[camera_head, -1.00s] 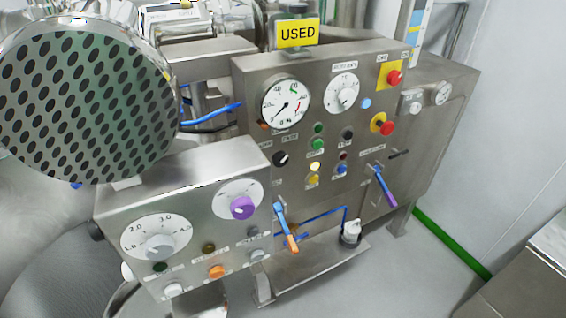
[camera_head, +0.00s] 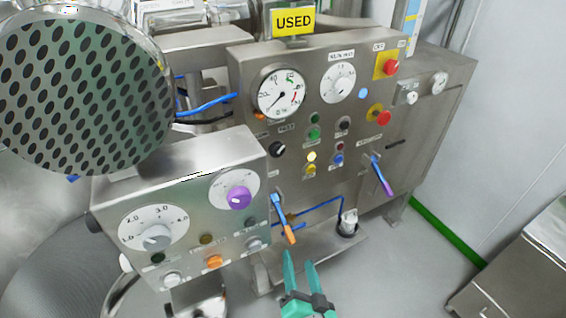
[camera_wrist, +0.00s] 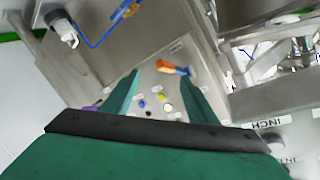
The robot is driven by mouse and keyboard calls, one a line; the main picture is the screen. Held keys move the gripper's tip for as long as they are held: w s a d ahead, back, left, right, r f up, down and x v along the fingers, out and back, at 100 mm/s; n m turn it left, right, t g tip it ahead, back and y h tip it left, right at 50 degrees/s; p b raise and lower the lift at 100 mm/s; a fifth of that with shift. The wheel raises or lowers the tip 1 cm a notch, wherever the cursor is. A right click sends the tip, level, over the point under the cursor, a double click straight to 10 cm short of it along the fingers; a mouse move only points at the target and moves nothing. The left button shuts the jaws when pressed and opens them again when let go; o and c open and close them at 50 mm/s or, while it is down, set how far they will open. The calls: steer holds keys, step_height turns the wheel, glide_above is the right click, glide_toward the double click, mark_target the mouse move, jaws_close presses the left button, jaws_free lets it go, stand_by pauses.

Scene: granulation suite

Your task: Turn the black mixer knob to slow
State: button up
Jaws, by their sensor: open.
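The small black knob (camera_head: 277,149) sits on the steel main panel, below the round gauge and left of the button rows. Its label is too small to read. My gripper (camera_head: 301,268) has green fingers and is open and empty, low in the head view in front of the panel's lower edge, well below and apart from the knob. In the wrist view my gripper (camera_wrist: 160,88) is open, its fingers spread towards the panel with the coloured buttons and the blue-orange lever (camera_wrist: 172,67). I cannot make out the black knob in the wrist view.
The blue-orange lever stands out above my gripper, and a purple lever (camera_head: 382,176) sits further right. The nearer control box (camera_head: 190,180) juts out at left with a purple knob (camera_head: 239,197). Red stop buttons (camera_head: 384,118) are at upper right.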

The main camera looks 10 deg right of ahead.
steer(key=w+d+r+y, duration=0.1)
steer(key=w+r+y, duration=0.1)
steer(key=w+r, duration=0.6)
steer(key=n+t+y, duration=0.1)
steer(key=y, duration=0.3)
glide_toward(279, 152)
steer(key=x, duration=0.8)
steer(key=shift+r, duration=0.1)
steer(key=c, duration=1.1)
steer(key=shift+o, duration=0.2)
